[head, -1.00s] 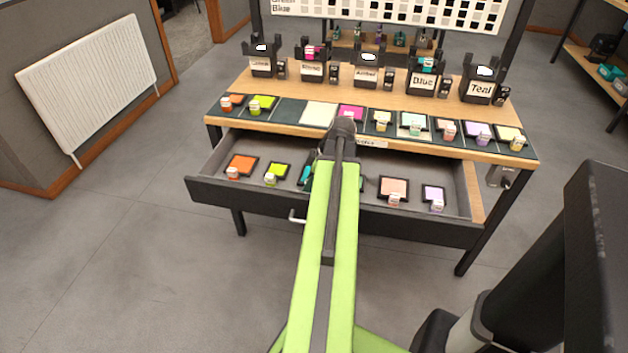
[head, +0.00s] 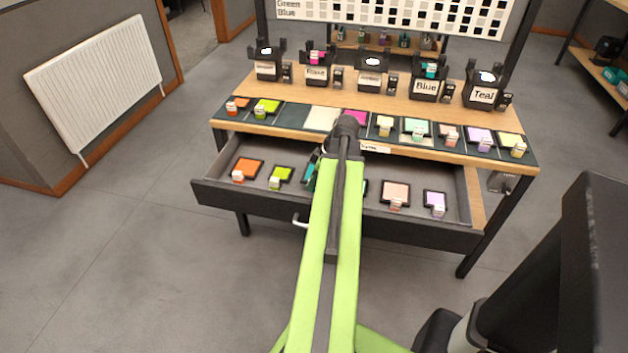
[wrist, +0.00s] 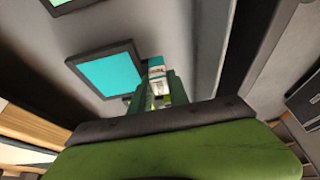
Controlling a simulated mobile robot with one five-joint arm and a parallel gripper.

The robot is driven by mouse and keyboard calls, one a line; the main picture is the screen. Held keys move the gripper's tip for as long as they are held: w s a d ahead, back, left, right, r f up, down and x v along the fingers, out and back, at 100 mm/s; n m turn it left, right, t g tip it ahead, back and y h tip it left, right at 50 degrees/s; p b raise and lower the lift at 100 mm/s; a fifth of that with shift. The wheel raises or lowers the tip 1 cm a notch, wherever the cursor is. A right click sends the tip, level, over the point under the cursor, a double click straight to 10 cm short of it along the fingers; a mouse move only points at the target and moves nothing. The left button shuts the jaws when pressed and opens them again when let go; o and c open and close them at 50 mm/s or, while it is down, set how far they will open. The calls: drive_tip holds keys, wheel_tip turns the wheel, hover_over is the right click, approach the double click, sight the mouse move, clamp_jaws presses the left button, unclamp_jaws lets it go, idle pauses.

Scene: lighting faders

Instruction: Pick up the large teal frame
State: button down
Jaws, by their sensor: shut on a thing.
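The large teal frame (wrist: 110,76), a bright teal sheet in a black border, lies left of my fingers in the wrist view. Its pale labelled tab (wrist: 156,70) stands between the fingertips. My gripper (wrist: 158,88) is shut on this tab. In the head view a teal sliver of the frame (head: 309,174) shows in the open drawer area, left of my arm, which hides the rest and the gripper. I cannot tell whether the frame touches the drawer floor.
The open drawer (head: 226,198) also holds an orange frame (head: 247,168), a lime frame (head: 281,174), a peach frame (head: 396,192) and a lilac frame (head: 435,201). The tabletop (head: 290,84) above carries several swatches and black labelled holders. Floor is clear at left.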

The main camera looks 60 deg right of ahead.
drive_tip(key=s+r+p, duration=0.7)
drive_tip(key=s+r, duration=0.1)
drive_tip(key=s, duration=0.3)
wheel_tip(320, 180, up, 23)
drive_tip(key=p, duration=2.2)
drive_tip(key=shift+s+d+f, duration=0.15)
drive_tip(key=shift+s, duration=0.2)
